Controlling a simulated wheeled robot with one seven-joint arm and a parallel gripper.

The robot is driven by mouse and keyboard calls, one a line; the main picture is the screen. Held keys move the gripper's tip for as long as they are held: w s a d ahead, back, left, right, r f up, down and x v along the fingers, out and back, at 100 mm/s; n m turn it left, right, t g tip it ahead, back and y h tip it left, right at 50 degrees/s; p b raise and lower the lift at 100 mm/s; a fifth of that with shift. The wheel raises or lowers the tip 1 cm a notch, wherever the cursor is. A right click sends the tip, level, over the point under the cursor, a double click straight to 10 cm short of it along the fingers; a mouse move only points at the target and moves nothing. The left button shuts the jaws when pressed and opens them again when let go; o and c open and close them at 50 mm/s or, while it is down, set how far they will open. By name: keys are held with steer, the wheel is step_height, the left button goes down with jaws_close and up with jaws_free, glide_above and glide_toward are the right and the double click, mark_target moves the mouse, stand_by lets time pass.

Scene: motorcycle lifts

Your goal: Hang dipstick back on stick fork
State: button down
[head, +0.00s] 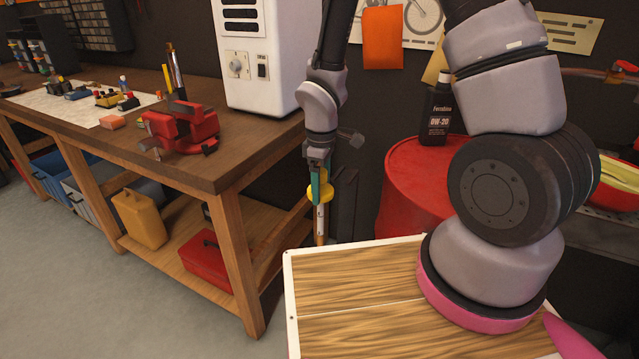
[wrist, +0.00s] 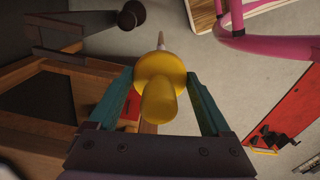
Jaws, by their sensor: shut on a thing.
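The dipstick has a yellow round head (head: 326,190) and a thin pale shaft with a brownish lower end. It hangs near upright, point down, from my gripper (head: 319,160). My gripper's green fingers are shut on its yellow head. In the wrist view the yellow head (wrist: 158,100) sits between the two fingers, with its flange and pale shaft pointing away. I cannot make out the stick fork with certainty; small dark parts show on the wall just right of my gripper.
A wooden workbench (head: 235,165) with a red vise (head: 180,127) and a white machine (head: 255,60) stands left of my gripper. A red drum (head: 405,190) with a black bottle (head: 437,112) on it stands to the right. An orange cloth (head: 382,38) hangs on the dark wall.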

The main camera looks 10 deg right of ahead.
steer(key=w+d+f, duration=0.2)
steer(key=w+d, duration=0.6)
steer(key=w, duration=0.4)
steer(key=shift+d+f, duration=0.25)
steer(key=shift+d, duration=0.15)
stand_by(0.6)
steer(key=shift+w, duration=0.1)
jaws_free()
